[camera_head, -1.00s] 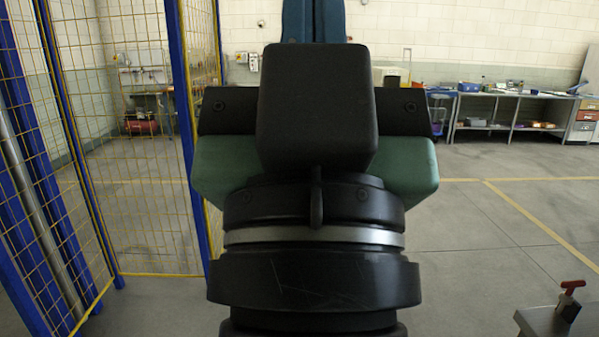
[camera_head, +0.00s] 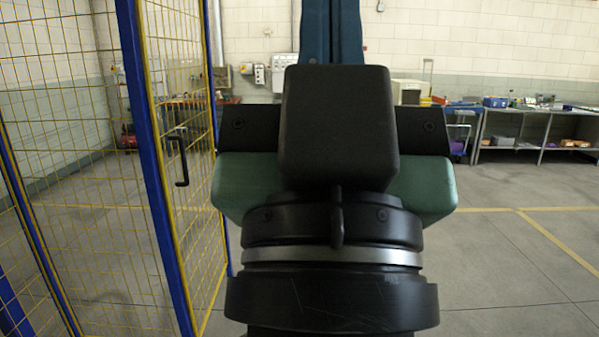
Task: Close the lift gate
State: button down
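The gate in view is a panel of yellow wire mesh (camera_head: 190,225) with a black bent handle (camera_head: 181,160). It stands on the left, between a thick blue post (camera_head: 152,165) and a second blue post at its right. I cannot tell whether it is latched. My gripper (camera_head: 331,32) is in the middle, right of the gate and apart from the handle in the picture. Its two blue fingers point up, side by side with only a thin seam between them. Their tips are cut off by the top edge. My black wrist and green gripper body hide what is behind.
More yellow mesh fencing (camera_head: 60,190) fills the left side. A grey workbench (camera_head: 530,130) with several items stands along the back wall at the right. A blue trolley (camera_head: 459,130) is beside it. The grey floor (camera_head: 510,260) at the right is clear.

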aim_at(140, 21)
jog(key=i+l+u, duration=0.1)
jog(key=i, duration=1.45)
jog(key=i+l+u, duration=0.15)
jog(key=i+u, duration=0.3)
jog(key=i+l+u, duration=0.3)
jog(key=i+u, duration=0.2)
jog(key=i+l+u, duration=1)
jog(key=i+l, duration=0.15)
jog(key=i+l+u, duration=0.3)
jog(key=l, duration=0.3)
